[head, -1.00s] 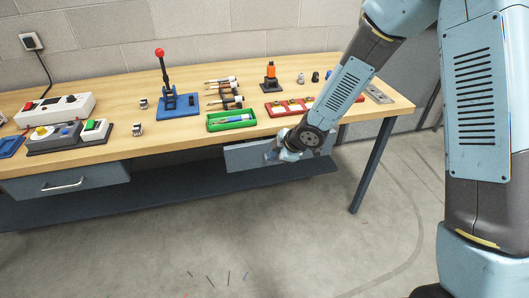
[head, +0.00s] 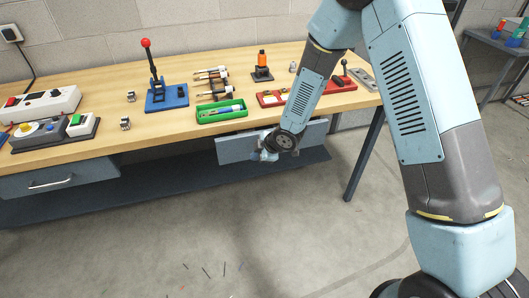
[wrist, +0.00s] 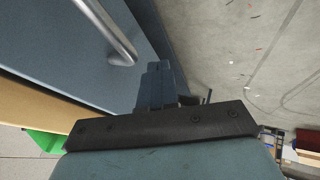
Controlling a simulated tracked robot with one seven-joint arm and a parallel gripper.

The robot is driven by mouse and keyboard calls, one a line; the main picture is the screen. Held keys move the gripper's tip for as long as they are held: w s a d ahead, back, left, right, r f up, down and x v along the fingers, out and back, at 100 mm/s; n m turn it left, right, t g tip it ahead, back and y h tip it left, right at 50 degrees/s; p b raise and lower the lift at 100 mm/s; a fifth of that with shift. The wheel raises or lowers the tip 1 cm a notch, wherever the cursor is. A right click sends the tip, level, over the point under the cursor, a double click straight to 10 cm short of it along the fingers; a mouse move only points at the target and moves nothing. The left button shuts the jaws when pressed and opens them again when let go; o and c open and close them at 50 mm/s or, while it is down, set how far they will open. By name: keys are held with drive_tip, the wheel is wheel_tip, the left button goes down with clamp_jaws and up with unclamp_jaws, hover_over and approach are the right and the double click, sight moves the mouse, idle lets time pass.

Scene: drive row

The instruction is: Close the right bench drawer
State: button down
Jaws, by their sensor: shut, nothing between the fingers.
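The right bench drawer (head: 232,148) has a blue-grey front under the right part of the wooden bench top. Part of its front is hidden behind my arm; how far it stands out is hard to tell. My gripper (head: 262,154) is at the drawer front, low and near its middle. In the wrist view, my gripper (wrist: 160,85) is shut and empty, beside the blue-grey front (wrist: 50,40). The metal bar handle (wrist: 106,30) shows at the upper left, apart from the fingers. Whether the fingertips touch the front cannot be told.
The bench top (head: 150,130) carries a green tray (head: 222,110), a blue lever press (head: 167,97) and a red tray (head: 270,99). The left drawer (head: 60,178) is under the bench's other end. A bench leg (head: 364,155) stands to the right. The floor in front is mostly clear.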

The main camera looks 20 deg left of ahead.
sight(249, 152)
drive_tip(key=shift+w+a+r, duration=0.1)
drive_tip(key=shift+w+a, duration=0.3)
drive_tip(key=shift+w, duration=0.4)
drive_tip(key=shift+w+a+r, duration=0.1)
drive_tip(key=shift+w+a, duration=0.3)
drive_tip(key=shift+w, duration=0.4)
drive_tip(key=shift+w+a, duration=0.4)
drive_tip(key=shift+w, duration=0.2)
drive_tip(key=shift+w+a, duration=0.35)
drive_tip(key=shift+w, duration=0.2)
